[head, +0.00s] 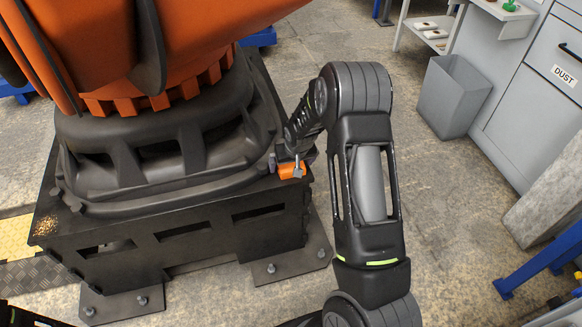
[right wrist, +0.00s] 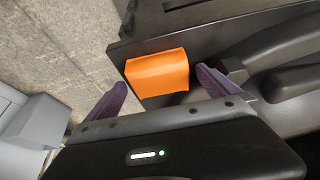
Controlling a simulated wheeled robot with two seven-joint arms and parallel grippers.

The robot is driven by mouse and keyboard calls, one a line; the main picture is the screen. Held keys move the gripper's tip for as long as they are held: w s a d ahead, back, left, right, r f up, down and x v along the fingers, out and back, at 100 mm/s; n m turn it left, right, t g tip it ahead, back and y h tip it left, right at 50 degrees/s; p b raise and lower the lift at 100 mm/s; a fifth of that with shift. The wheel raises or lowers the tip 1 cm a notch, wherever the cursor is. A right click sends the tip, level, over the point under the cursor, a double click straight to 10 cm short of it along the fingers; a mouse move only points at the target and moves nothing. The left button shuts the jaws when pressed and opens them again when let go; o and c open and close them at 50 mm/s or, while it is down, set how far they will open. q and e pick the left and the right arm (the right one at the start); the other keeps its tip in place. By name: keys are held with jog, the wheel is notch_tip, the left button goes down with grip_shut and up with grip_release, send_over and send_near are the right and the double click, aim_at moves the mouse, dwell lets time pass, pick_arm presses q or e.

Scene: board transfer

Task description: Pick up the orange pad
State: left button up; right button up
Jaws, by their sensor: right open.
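The orange pad (head: 287,171) lies at the right corner of the black machine base's top (head: 225,196). In the right wrist view the pad (right wrist: 157,73) is a plain orange block near the edge of a dark surface. My right gripper (head: 285,164) is at the pad, with its arm reaching in from the right. In the right wrist view my right gripper (right wrist: 161,80) is open, its two purple-grey fingers on either side of the pad. A gap shows beside the left finger; contact at the right finger is hard to tell. My left gripper is not in view.
A large orange machine body (head: 190,55) rises from the black base, just left of my right gripper. A grey bin (head: 452,97) and a grey cabinet (head: 535,100) stand at the right. Bare concrete floor lies between them and the base.

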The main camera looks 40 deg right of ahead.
aim_at(292, 166)
jog(key=shift+c, duration=0.4)
jog(key=c, duration=1.2)
jog(key=shift+r, duration=0.1)
notch_tip(292, 166, up, 10)
jog(key=p, duration=0.1)
